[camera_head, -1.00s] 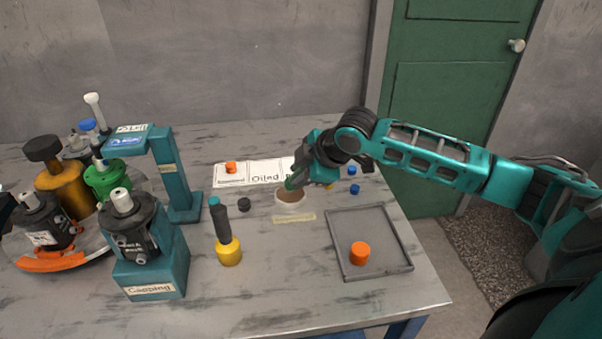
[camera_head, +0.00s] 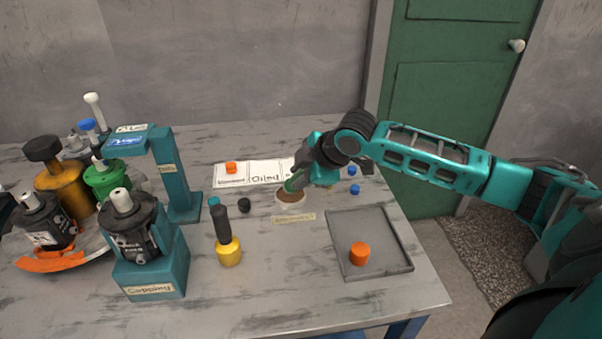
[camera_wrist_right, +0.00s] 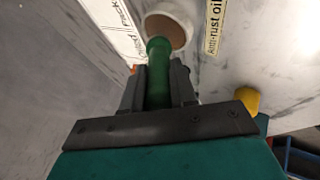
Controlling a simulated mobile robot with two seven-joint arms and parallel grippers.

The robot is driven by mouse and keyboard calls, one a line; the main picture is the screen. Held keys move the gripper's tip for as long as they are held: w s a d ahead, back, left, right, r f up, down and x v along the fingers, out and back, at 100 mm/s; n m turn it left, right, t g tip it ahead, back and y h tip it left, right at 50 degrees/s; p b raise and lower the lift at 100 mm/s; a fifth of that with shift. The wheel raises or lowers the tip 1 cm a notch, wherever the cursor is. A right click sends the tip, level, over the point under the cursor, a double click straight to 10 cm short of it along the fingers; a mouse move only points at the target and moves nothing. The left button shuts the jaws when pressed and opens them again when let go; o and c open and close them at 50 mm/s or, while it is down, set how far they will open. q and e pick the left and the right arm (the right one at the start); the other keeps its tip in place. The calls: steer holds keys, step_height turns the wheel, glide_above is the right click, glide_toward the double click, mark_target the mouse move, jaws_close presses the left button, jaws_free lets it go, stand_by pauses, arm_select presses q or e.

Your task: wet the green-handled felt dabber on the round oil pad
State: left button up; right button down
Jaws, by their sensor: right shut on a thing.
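My right gripper (camera_head: 297,178) is shut on the green handle of the felt dabber (camera_head: 292,185). The dabber is tilted, with its lower end at the round oil pad (camera_head: 287,198). The pad is a brown disc with a pale rim. In the right wrist view, the green handle (camera_wrist_right: 158,78) sits between the dark fingers, and its far end overlaps the pad (camera_wrist_right: 176,33). The felt tip is hidden, so I cannot tell whether it touches the pad. My left gripper is not in view.
A label reading "Anti-rust oil" (camera_wrist_right: 214,25) lies beside the pad. A grey tray (camera_head: 343,265) with an orange cap (camera_head: 359,253) is at the right. A yellow-and-black tool (camera_head: 228,248) stands left of the pad. The teal capping stand (camera_head: 158,278) is farther left.

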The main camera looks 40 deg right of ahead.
steer(key=shift+f, duration=0.4)
stand_by(1.4)
steer(key=shift+s+f+p, duration=0.1)
steer(key=shift+f+p, duration=0.05)
steer(key=shift+p, duration=0.3)
stand_by(1.0)
step_height(320, 180, up, 3)
steer(key=p, duration=0.3)
step_height(320, 180, up, 2)
steer(key=shift+r+p, duration=0.2)
steer(key=shift+p, duration=1)
steer(key=shift+r, duration=0.9)
